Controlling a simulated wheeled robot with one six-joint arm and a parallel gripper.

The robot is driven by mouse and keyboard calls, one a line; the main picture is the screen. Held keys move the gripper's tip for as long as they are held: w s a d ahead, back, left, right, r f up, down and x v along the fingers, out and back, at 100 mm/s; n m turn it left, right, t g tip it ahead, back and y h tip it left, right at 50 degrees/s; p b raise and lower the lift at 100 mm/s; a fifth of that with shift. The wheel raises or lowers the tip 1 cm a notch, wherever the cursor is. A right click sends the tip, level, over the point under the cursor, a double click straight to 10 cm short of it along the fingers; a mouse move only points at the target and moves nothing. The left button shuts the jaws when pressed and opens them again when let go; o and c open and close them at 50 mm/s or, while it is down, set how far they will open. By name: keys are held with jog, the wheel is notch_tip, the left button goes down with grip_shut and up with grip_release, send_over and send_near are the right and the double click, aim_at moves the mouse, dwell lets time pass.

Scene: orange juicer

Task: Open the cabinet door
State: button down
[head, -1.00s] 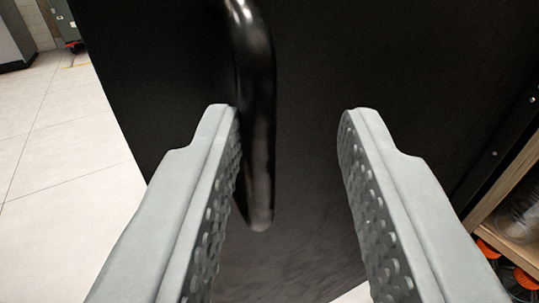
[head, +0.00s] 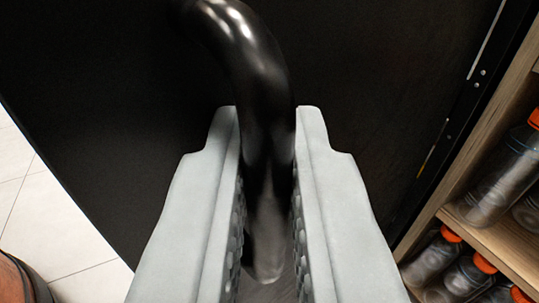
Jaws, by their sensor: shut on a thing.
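The black cabinet door (head: 390,90) fills most of the head view. It stands ajar, with the cabinet's inside showing past its right edge. A glossy black curved handle (head: 255,60) comes down from the top of the view. My gripper (head: 267,120) is shut on the lower part of the handle, one grey finger on each side. The fingers hide parts of the door behind them.
Right of the door is a wooden shelf (head: 500,245) with several clear bottles (head: 505,180) with orange caps. A reddish-brown rounded object (head: 22,280) shows at the lower left.

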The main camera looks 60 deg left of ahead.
jog(key=c, duration=1.5)
grip_release()
jog(key=shift+w+a+f, duration=0.1)
jog(key=shift+w+a, duration=0.1)
jog(key=shift+w, duration=0.05)
jog(key=shift+s+d, duration=0.15)
jog(key=v, duration=1.7)
jog(key=shift+s+d, duration=0.15)
